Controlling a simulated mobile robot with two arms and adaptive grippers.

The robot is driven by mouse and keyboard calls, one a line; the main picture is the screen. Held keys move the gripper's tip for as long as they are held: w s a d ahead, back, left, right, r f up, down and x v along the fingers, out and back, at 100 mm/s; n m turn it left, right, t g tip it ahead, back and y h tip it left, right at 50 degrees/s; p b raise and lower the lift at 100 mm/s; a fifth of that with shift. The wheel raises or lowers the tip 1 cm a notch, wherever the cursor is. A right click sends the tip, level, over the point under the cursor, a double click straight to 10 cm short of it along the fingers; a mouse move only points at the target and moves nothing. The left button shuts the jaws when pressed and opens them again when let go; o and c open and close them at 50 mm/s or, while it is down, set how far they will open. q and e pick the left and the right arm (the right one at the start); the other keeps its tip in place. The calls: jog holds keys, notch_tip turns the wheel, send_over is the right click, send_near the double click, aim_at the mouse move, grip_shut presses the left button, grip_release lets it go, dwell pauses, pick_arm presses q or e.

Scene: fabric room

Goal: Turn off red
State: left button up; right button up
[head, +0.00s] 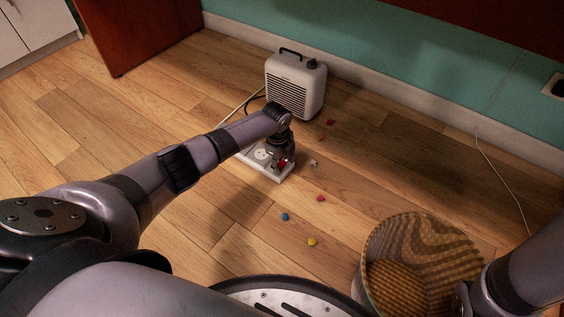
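A white power strip (284,176) lies on the wooden floor in front of the heater. Something small and red (283,164), possibly a switch, shows at its right end. My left gripper (281,160) points down at that end, right at the red spot. Its fingers are small and dark, and I cannot tell whether they are open or shut, or whether they touch the red part. The gripper and arm hide part of the strip. My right arm enters at the right edge, but its gripper is out of view.
A white heater (296,87) stands behind the strip. A woven basket (425,250) stands at the lower right. Several small coloured bits, including a blue one (285,216) and a yellow one (312,241), lie on the floor. A red-brown cabinet (140,35) stands at the back left.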

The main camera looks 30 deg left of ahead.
pick_arm(q)
grip_shut()
jog(key=shift+w+f+g+b, duration=0.2)
jog(key=shift+g+b, duration=0.2)
jog(key=shift+b, duration=0.2)
jog(key=b, duration=0.1)
jog(key=g+b, duration=0.1)
jog(key=b, duration=0.1)
jog(key=shift+w+f+g, duration=0.1)
jog(key=shift+w+g, duration=0.1)
jog(key=shift+g, duration=0.1)
jog(key=shift+r+g+b, duration=0.2)
jog(key=shift+g+b, duration=0.1)
jog(key=shift+b, duration=0.1)
jog(key=shift+r, duration=0.1)
jog(key=shift+o, duration=1)
grip_release()
